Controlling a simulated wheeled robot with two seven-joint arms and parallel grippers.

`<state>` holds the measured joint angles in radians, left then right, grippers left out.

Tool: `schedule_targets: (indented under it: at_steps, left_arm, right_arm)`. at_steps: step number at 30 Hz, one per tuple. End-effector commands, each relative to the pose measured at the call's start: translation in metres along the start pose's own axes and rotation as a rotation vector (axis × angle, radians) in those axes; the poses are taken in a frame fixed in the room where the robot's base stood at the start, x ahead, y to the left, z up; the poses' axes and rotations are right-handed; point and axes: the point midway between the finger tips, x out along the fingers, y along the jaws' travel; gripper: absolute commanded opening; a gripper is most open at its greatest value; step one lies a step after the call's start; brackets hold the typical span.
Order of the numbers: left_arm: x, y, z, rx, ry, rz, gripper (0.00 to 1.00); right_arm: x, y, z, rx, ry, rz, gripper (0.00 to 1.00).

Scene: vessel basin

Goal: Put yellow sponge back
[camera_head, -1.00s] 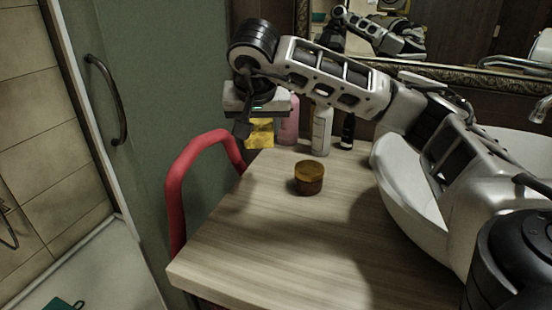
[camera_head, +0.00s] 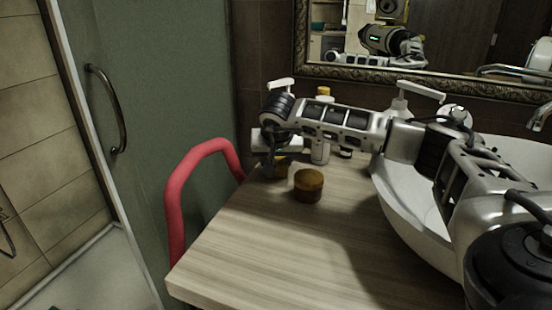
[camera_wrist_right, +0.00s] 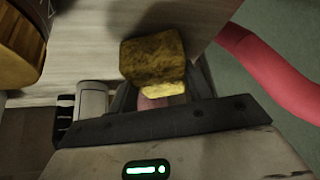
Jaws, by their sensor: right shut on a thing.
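The yellow sponge (camera_head: 281,169) is at the far left of the wooden counter, low beside my right gripper (camera_head: 272,170) and partly hidden by it. In the right wrist view the sponge (camera_wrist_right: 153,56) is a rough yellow block between the fingertips, just over the counter surface. My right gripper is shut on it. I cannot tell whether the sponge touches the counter. My left gripper is not in view.
A brown round jar (camera_head: 308,186) stands just right of the sponge. A white bottle (camera_head: 320,150) and others stand behind, partly hidden by my arm. A white basin (camera_head: 400,205) is at right, a red rail (camera_head: 176,205) at left. The front counter is clear.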

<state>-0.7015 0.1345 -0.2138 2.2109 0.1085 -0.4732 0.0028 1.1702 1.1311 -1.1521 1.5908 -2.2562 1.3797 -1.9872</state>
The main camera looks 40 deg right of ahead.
Motion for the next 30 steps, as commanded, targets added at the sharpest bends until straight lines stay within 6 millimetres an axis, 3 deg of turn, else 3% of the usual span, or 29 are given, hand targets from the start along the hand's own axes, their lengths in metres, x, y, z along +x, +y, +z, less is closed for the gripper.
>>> schedule_targets:
  at_steps: [9,10,12,23,30]
  left_arm:
    - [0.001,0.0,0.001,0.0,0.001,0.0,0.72]
    - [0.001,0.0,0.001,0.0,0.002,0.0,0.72]
    - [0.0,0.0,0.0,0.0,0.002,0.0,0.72]
    - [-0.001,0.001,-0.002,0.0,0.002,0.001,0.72]
    - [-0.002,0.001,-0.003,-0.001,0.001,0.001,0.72]
  right_arm:
    - [0.003,0.0,0.002,0.001,0.0,0.0,0.32]
    - [0.003,0.0,0.002,0.001,0.0,0.0,0.53]
    - [0.002,0.0,0.001,0.001,0.0,0.0,0.72]
    - [-0.003,0.0,-0.001,0.001,0.0,-0.001,0.72]
    - [-0.043,-0.001,-0.002,0.001,0.004,-0.004,0.72]
